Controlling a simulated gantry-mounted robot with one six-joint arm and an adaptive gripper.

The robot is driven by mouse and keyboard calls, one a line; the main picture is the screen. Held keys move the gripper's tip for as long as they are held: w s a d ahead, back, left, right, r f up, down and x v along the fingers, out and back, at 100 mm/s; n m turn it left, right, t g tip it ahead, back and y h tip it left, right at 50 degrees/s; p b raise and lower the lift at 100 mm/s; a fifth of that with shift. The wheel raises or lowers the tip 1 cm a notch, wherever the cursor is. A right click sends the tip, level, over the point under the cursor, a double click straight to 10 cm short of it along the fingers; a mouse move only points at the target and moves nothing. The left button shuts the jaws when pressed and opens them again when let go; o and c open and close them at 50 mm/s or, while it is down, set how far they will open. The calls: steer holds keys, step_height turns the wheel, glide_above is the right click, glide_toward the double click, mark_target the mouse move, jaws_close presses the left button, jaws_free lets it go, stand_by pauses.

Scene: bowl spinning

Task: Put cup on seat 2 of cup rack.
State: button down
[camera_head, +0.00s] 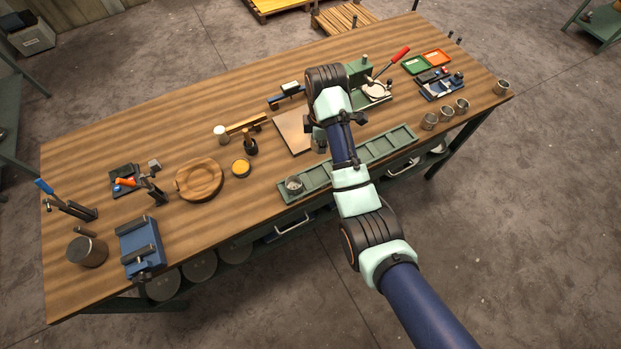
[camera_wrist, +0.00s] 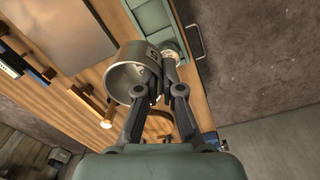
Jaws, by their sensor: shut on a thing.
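A grey metal cup (camera_wrist: 128,82) is in my gripper (camera_wrist: 158,80), gripped at its wall, with its open mouth facing left in the wrist view. In the head view my arm largely hides the gripper and the held cup. The cup rack is a long green tray (camera_head: 372,152) with several compartments along the table's front edge; it also shows in the wrist view (camera_wrist: 152,16). Another metal cup (camera_head: 293,184) stands in its leftmost compartment. The compartments to the right look empty, though my arm crosses the rack and covers part of it.
Several metal cups (camera_head: 446,112) stand at the table's right end. Left of the rack are a yellow-topped round tin (camera_head: 241,168) and a round wooden dish (camera_head: 200,180). A lever press (camera_head: 375,90) stands behind the arm.

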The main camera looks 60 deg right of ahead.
mark_target(319, 183)
step_height(319, 183, down, 19)
steer(key=b, duration=0.4)
steer(key=shift+f, duration=0.15)
steer(key=shift+f, duration=0.2)
steer(key=c, duration=1.3)
jaws_free()
step_height(319, 183, up, 12)
steer(key=shift+s+a+r+p, duration=0.15)
steer(key=shift+r+p, duration=0.1)
steer(key=shift+p, duration=0.7)
